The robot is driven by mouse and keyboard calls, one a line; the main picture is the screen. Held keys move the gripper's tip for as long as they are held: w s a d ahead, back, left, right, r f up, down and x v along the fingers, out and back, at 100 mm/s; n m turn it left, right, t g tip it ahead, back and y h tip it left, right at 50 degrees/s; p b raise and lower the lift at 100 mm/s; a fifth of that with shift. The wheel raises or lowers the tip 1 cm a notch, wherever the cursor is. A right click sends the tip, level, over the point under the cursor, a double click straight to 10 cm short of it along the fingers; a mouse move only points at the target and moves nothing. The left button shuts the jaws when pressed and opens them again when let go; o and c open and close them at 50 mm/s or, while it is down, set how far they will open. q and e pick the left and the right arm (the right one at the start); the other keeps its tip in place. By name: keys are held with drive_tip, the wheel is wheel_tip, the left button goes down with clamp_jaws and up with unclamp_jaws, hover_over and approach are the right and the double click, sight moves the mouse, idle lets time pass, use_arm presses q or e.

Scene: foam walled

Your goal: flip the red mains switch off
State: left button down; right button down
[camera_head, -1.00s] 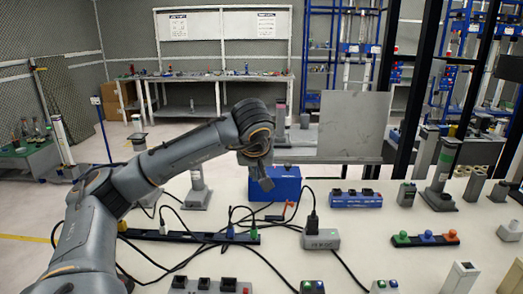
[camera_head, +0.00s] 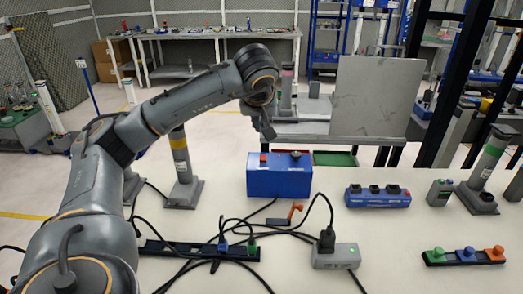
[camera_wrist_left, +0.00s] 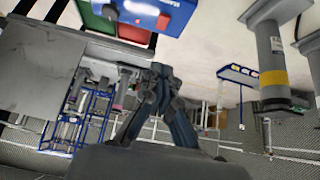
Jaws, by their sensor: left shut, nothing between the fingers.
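A blue box (camera_head: 279,180) stands on the white table with a small red switch (camera_head: 264,158) and a dark knob on top. In the left wrist view the box (camera_wrist_left: 150,8) shows at the top edge, its red part (camera_wrist_left: 163,22) partly visible. A small orange-red lever (camera_head: 296,208) stands on the table in front of the box; I cannot tell which red part is the mains switch. My right gripper is not in view.
Black cables run around a grey socket block (camera_head: 336,257) and a dark power strip (camera_head: 200,250). A blue socket block (camera_head: 378,197) and a strip of coloured buttons (camera_head: 463,256) stand to the right. A grey post (camera_head: 181,165) stands left of the box. A grey panel (camera_head: 375,97) rises behind.

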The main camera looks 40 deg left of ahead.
use_arm(q)
hover_over(261, 159)
wheel_tip(261, 159, down, 9)
drive_tip(key=shift+d+r, duration=0.1)
drive_tip(key=shift+r, duration=0.1)
drive_tip(key=shift+s+d+f+p, duration=0.1)
drive_tip(key=shift+s+f+p, duration=0.1)
drive_tip(key=shift+f, duration=0.45)
drive_tip(key=shift+s+d+f+p, duration=0.1)
drive_tip(key=shift+f+p, duration=0.05)
drive_tip(key=shift+f, duration=1)
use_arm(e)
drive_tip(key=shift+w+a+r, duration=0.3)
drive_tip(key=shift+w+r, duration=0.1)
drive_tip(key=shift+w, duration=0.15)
use_arm(q)
drive_tip(key=shift+s+d+f+b, duration=0.15)
drive_tip(key=shift+f+b, duration=0.05)
drive_tip(key=shift+f, duration=0.15)
drive_tip(key=shift+s+d+f+b, duration=0.1)
drive_tip(key=shift+f+b, duration=0.05)
drive_tip(key=shift+f, duration=0.2)
drive_tip(key=shift+r, duration=0.3)
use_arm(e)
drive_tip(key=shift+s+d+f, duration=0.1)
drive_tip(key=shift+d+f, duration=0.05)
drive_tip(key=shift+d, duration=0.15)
use_arm(q)
drive_tip(key=shift+r+p, duration=0.1)
drive_tip(key=shift+p, duration=0.2)
